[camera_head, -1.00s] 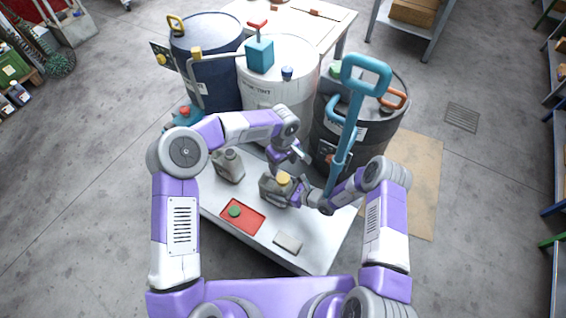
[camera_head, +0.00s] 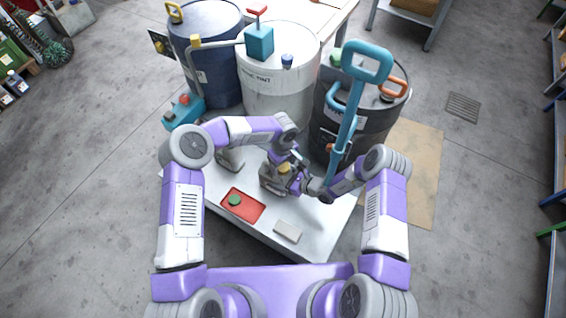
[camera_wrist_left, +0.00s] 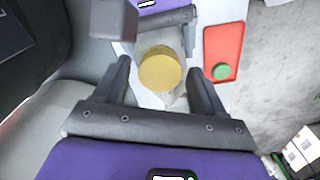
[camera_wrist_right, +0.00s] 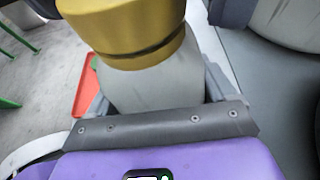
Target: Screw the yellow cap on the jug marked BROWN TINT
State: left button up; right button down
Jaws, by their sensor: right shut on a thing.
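The yellow cap (camera_head: 284,168) sits on top of the grey jug (camera_head: 269,181) on the white bench. In the right wrist view the cap (camera_wrist_right: 125,28) covers the neck of the jug (camera_wrist_right: 150,88), with a dark line under its rim. Whether it is tight I cannot tell. My left gripper (camera_wrist_left: 158,70) points down over the cap (camera_wrist_left: 161,68), its fingers apart on either side, with a gap showing at each. My right gripper (camera_head: 297,180) is shut on the jug from its right side. No lettering on this jug is readable.
A red tray (camera_head: 256,209) holding a green cap (camera_head: 235,200) and a pale block (camera_head: 288,231) lie at the bench's front. A second grey jug (camera_head: 231,160) is partly behind my left arm. Drums and a tall teal pump handle (camera_head: 347,125) stand close behind.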

pick_arm(q)
jog(key=c, duration=1.1)
jog(key=m, duration=1.2)
jog(key=shift+m, duration=0.4)
jog(key=m, duration=0.3)
jog(key=shift+m, duration=0.3)
jog(key=m, duration=0.3)
jog(key=shift+m, duration=0.4)
jog(key=m, duration=0.9)
jog(key=o, duration=1.3)
